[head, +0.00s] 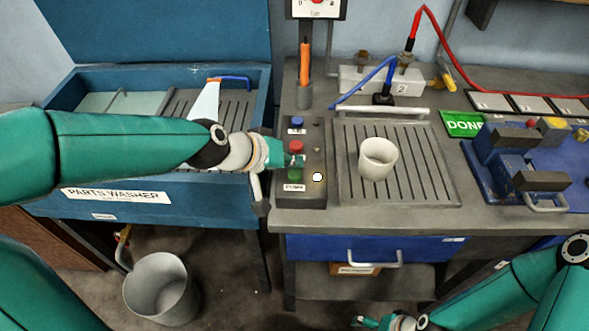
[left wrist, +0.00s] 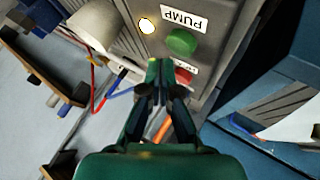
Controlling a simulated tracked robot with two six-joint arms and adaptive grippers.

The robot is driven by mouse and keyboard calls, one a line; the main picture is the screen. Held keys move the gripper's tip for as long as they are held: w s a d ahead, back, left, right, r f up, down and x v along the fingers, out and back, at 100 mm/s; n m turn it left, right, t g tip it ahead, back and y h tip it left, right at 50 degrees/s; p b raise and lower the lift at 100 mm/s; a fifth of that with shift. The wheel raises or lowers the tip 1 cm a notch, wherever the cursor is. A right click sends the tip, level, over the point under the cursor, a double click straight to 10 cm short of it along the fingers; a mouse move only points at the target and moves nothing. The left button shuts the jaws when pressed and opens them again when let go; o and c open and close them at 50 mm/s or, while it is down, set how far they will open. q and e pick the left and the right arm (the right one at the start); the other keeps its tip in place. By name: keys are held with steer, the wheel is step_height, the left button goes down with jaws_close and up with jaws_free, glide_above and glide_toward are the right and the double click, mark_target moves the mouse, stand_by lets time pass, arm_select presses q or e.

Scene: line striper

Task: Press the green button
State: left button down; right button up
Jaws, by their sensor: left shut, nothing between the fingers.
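The green button (left wrist: 181,42) sits on a grey control box (head: 315,150), beside a label reading PUMP (left wrist: 183,20). In the head view the green button (head: 294,173) shows just below the left gripper's tips. My left gripper (head: 294,159) is shut and empty, reaching over the box from the left. In the left wrist view its closed tips (left wrist: 163,68) are near the green button and a red button (left wrist: 184,75). Whether they touch either cannot be told. My right gripper (head: 372,322) is low at the bottom edge, small and partly cut off.
A round white lamp (head: 318,177) is on the box, right of the green button. A white cup (head: 378,158) stands on a slatted tray (head: 437,190) to the right. A blue parts washer (head: 100,180) is at left, with a metal bucket (head: 160,290) below.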

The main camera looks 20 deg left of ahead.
mark_target(292, 175)
arm_select(q)
step_height(292, 175, up, 6)
steer(key=p, duration=0.5)
stand_by(0.4)
steer(key=shift+s, duration=0.1)
